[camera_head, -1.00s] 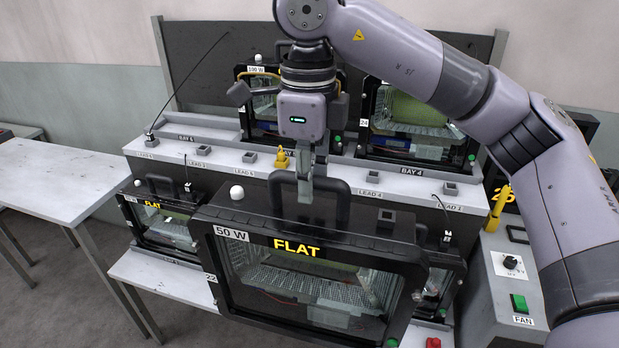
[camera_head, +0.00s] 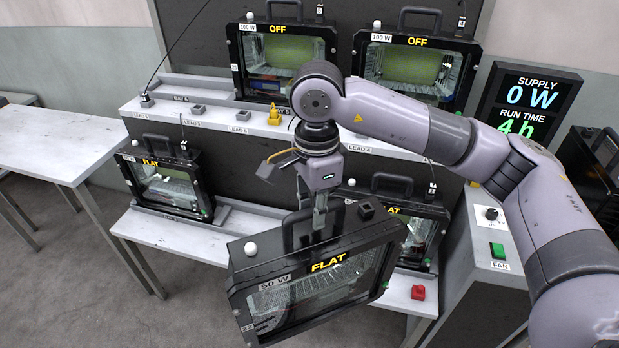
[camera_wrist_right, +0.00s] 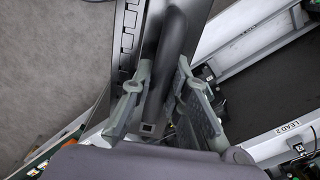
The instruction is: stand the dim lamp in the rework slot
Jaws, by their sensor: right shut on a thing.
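My right gripper (camera_head: 320,212) is shut on the handle of a black 50 W lamp (camera_head: 318,284) marked FLAT. The lamp hangs tilted in front of the lower shelf, its glass front facing me. In the right wrist view, the fingers (camera_wrist_right: 156,92) stand on both sides of the dark handle (camera_wrist_right: 168,62). No lamp carries a readable "dim" mark. I cannot make out a slot labelled rework. My left gripper is not in view.
Two 100 W lamps marked OFF, a left one (camera_head: 287,62) and a right one (camera_head: 415,66), stand on the upper shelf. FLAT lamps stand lower left (camera_head: 166,188) and lower right (camera_head: 418,235), partly hidden. The left table (camera_head: 60,145) is bare. A supply display (camera_head: 530,105) reads 0 W.

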